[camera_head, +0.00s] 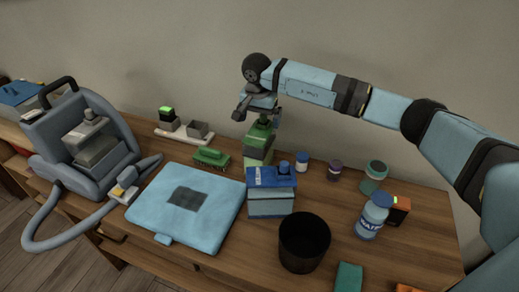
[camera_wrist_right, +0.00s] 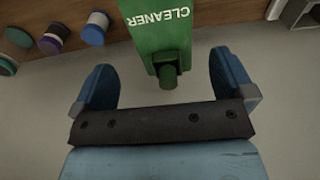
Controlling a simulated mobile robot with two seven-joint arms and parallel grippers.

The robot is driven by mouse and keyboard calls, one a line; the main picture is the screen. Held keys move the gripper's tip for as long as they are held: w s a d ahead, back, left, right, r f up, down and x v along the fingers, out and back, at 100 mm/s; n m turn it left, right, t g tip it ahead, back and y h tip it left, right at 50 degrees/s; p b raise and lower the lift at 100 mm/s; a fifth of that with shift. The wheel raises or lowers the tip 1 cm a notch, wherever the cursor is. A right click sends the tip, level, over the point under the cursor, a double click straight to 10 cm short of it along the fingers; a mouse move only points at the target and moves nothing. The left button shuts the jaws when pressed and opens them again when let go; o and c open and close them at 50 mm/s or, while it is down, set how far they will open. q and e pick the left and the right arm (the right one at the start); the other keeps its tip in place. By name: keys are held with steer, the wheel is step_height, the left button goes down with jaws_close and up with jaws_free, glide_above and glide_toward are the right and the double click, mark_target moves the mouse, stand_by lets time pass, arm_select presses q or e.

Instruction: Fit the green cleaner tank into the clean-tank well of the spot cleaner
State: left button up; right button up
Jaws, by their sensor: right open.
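The green cleaner tank (camera_head: 258,148) stands upright on the wooden table behind the blue-lidded box. In the right wrist view the tank (camera_wrist_right: 160,30), lettered CLEANER, has its narrow neck pointing toward my palm. My right gripper (camera_head: 258,112) is over the top of the tank. In the right wrist view its fingers (camera_wrist_right: 163,65) are spread on either side of the neck, with gaps on both sides. The grey-blue spot cleaner (camera_head: 62,140) stands at the left, with a grey tank-like part (camera_head: 95,148) on its front. I cannot make out the clean-tank well. My left gripper is out of view.
A blue-lidded box (camera_head: 270,200) stands close in front of the tank. A black bin (camera_head: 303,243), a white bottle (camera_head: 372,217) and small jars are to the right. The hose (camera_head: 60,245) loops at the front left.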

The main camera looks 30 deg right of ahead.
mark_target(259, 131)
steer(key=f, duration=0.3)
steer(key=w+f, duration=0.1)
steer(key=f, duration=0.1)
steer(key=shift+d+f, duration=0.2)
steer(key=shift+f, duration=0.1)
steer(key=shift+r, duration=0.1)
steer(key=c, duration=1.6)
steer(key=shift+c, duration=0.2)
